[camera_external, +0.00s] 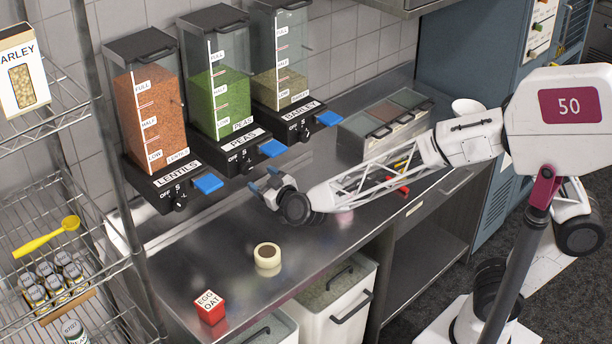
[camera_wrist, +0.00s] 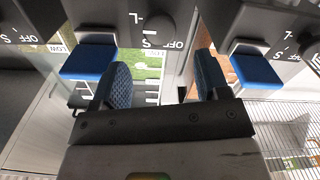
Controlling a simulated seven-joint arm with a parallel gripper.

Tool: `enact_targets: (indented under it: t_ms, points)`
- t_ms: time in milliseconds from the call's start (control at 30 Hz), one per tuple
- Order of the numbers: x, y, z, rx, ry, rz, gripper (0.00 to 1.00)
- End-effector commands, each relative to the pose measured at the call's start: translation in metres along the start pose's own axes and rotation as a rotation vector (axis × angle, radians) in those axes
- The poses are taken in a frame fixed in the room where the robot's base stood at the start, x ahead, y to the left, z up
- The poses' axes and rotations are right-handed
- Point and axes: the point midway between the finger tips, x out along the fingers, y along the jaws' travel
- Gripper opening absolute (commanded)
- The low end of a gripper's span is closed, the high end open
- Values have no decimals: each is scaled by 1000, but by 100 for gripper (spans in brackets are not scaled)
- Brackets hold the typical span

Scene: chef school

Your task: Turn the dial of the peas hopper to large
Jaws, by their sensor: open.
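The peas hopper (camera_external: 222,98) is the middle one of three wall hoppers and holds green peas. Its black base carries the label PEAS, the marks OFF, S and L, and a dark dial (camera_external: 247,164). In the wrist view, the picture is upside down and the peas dial (camera_wrist: 156,27) shows at the top centre; its exact setting is hard to tell. My gripper (camera_external: 265,181) is open and empty, below and in front of the peas base. Its blue fingers (camera_wrist: 163,83) are apart, with the dial above and between them in the picture, not touching it.
The peas hopper's blue tab (camera_external: 273,148) is beside its dial. The lentils hopper (camera_external: 147,110) and barley hopper (camera_external: 280,65) stand on either side. Below, the steel counter (camera_external: 215,255) holds a tape-like ring (camera_external: 267,254) and a red box (camera_external: 209,308). A wire shelf (camera_external: 45,235) stands left.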

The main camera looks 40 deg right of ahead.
Motion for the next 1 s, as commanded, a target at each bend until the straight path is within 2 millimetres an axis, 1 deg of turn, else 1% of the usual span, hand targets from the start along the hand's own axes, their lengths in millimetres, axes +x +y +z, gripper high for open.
enact_targets:
  t_ms: [167,367,800,1000]
  points:
    - [2,0,0,1,0,0,69]
    - [13,0,0,1,1,1,69]
    - [63,0,0,1,0,1,69]
    - [76,0,0,1,0,0,69]
